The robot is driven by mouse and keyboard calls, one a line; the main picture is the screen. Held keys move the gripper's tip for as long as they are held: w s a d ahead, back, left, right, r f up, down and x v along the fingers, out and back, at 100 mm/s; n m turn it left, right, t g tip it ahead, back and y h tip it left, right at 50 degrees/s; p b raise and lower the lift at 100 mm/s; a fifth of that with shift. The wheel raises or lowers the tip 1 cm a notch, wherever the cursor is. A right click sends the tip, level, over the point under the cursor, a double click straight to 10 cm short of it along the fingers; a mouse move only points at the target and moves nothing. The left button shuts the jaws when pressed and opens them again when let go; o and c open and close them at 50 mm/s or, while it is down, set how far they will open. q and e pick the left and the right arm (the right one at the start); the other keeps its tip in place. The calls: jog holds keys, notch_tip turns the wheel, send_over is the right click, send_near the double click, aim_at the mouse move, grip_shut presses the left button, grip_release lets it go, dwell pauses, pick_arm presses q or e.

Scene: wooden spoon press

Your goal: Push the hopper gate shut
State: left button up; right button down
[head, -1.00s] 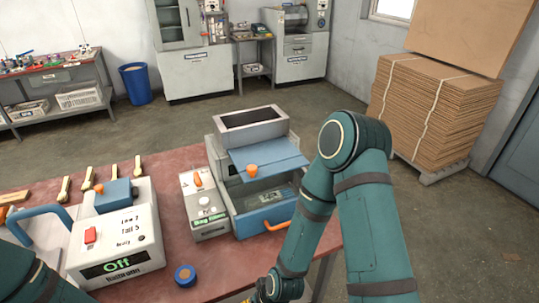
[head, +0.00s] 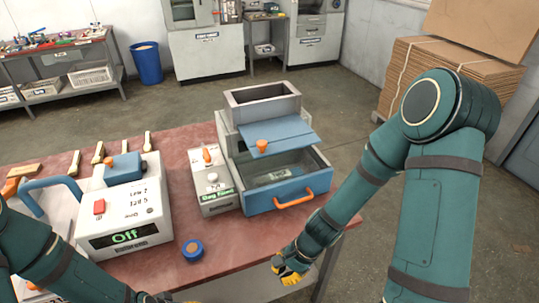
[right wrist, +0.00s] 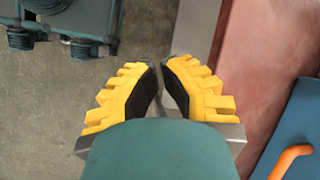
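The hopper (head: 262,92) is a grey open-topped box on the bag filler at the table's right end. Its gate, a blue plate (head: 284,139) with an orange knob (head: 262,146), sticks out toward me from below the hopper, above the drawer. My right gripper (head: 288,274) is low at the table's front edge, in front of the bag filler and apart from the gate. In the right wrist view its yellow fingers (right wrist: 160,68) are nearly together with nothing held. My left gripper is mostly cut off at the bottom of the head view.
Below the gate, a blue drawer (head: 262,199) with an orange handle (head: 295,199) stands out, a small packet inside. A control box (head: 212,180) adjoins it on the left. A white machine reading "Off" (head: 128,212) and a blue round item (head: 192,250) are further left. Cardboard (head: 410,75) stands behind.

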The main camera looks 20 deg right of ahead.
jog(key=w+d+r+m+t+y+b, duration=0.1)
jog(key=w+d+r+m+t, duration=0.35)
jog(key=r+m, duration=0.2)
jog(key=w+d+r+m+t+y+b, duration=0.1)
jog(key=w+d+r+m+t, duration=0.3)
jog(key=r, duration=0.4)
jog(key=w+d+r+m+t+y+b, duration=0.1)
jog(key=w+d+r+m+t+b, duration=0.2)
jog(key=r+m+t, duration=0.4)
jog(key=g, duration=0.2)
send_near(256, 136)
jog(key=shift+n, duration=0.35)
jog(key=a, duration=0.1)
jog(key=s+a, duration=0.1)
jog(key=a, duration=0.1)
jog(key=s+a, duration=0.1)
jog(key=shift+s+a+r+b, duration=0.25)
jog(key=shift+a+r+b, duration=0.05)
jog(key=shift+a+r, duration=0.1)
jog(key=w, duration=1.1)
jog(key=shift+w+a, duration=0.15)
